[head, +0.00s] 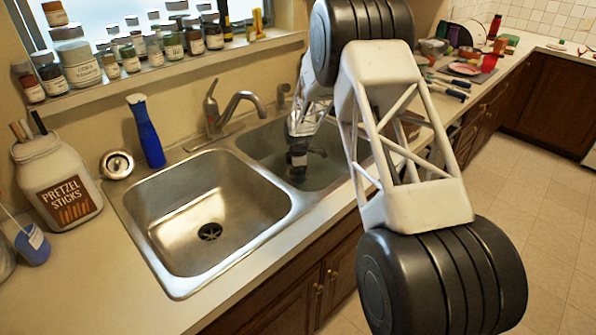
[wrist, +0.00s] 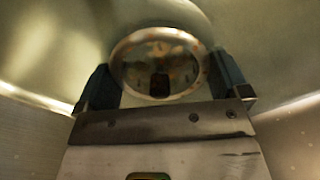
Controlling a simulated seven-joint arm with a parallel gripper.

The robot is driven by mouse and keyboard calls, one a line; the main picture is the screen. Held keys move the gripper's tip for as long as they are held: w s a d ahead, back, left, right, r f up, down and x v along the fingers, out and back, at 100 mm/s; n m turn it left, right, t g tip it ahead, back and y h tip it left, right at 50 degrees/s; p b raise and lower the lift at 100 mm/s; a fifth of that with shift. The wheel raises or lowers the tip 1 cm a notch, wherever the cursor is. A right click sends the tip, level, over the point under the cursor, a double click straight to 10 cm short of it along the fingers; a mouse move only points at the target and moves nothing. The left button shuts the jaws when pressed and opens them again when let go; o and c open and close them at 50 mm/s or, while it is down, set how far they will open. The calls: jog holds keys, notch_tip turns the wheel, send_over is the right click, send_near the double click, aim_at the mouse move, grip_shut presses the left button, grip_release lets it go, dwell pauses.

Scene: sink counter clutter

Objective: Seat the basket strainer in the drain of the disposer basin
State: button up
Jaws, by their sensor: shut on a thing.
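My gripper (head: 298,168) is low in the right basin (head: 255,145) of the double sink. In the wrist view its two dark fingers stand on either side of a round, metal-rimmed piece (wrist: 160,63), which looks like the basket strainer. Its mottled brownish face and dark centre show. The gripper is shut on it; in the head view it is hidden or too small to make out. The left basin (head: 185,190) is empty, and its drain (head: 210,231) is open with a dark centre. The right basin's drain cannot be made out in the head view.
A round metal piece (head: 117,164) lies on the counter left of the sink, near a blue bottle (head: 147,135) and a pretzel jar (head: 57,180). The faucet (head: 225,110) stands behind the basins. A divider (head: 270,175) separates them. Small jars line the windowsill.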

jog(key=shift+f, duration=0.25)
jog(key=o, duration=0.5)
jog(key=shift+o, duration=0.2)
jog(key=shift+r, duration=3.85)
